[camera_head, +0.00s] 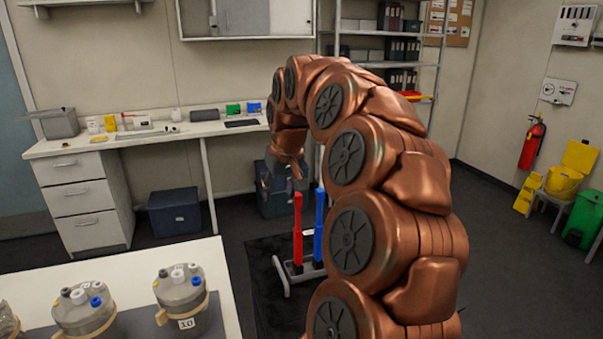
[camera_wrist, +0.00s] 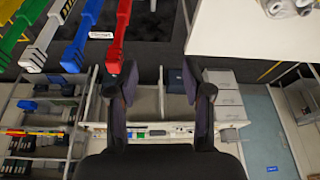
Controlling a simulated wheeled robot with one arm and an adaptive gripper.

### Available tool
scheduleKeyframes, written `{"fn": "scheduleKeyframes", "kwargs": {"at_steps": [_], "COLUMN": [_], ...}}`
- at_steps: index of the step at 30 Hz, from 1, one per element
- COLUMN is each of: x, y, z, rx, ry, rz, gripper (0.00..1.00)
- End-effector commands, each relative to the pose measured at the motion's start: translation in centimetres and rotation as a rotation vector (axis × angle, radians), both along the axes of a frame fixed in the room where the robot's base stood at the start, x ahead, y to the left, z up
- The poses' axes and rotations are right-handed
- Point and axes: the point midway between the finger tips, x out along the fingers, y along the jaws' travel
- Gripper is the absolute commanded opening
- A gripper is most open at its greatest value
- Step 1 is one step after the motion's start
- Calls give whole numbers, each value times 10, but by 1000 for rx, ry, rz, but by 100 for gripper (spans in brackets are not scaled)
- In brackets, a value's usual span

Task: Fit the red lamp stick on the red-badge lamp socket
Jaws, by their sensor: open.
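The red lamp stick (camera_head: 298,228) stands upright in a small rack (camera_head: 287,277) beside a blue stick (camera_head: 319,226). The red stick also shows in the wrist view (camera_wrist: 119,35), to the left of my fingers, with its end close to the left finger. My gripper (camera_wrist: 160,78) is open with nothing between its fingers. In the head view my gripper (camera_head: 278,180) hangs above and slightly left of the red stick's top, partly hidden by my arm. I cannot make out a red-badge lamp socket in either view.
Blue (camera_wrist: 84,35), white (camera_wrist: 48,38) and green (camera_wrist: 16,38) sticks line up beyond the red one in the wrist view. A white table (camera_head: 150,262) with lidded vessels (camera_head: 183,292) is at the front left. A desk (camera_head: 80,147) stands behind.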

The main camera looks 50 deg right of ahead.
Motion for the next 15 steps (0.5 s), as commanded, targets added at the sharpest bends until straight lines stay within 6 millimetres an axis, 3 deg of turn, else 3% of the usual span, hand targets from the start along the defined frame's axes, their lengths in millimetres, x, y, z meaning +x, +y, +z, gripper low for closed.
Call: {"fn": "scheduleKeyframes", "kwargs": {"at_steps": [1, 6, 15], "x": [-2, -7, -5], "y": [-19, -57, -70], "z": [5, 11, -1], "rx": [-5, -20, -23], "ry": [-11, -31, -31], "rz": [-31, -93, -108], "gripper": [50, 50, 50]}}
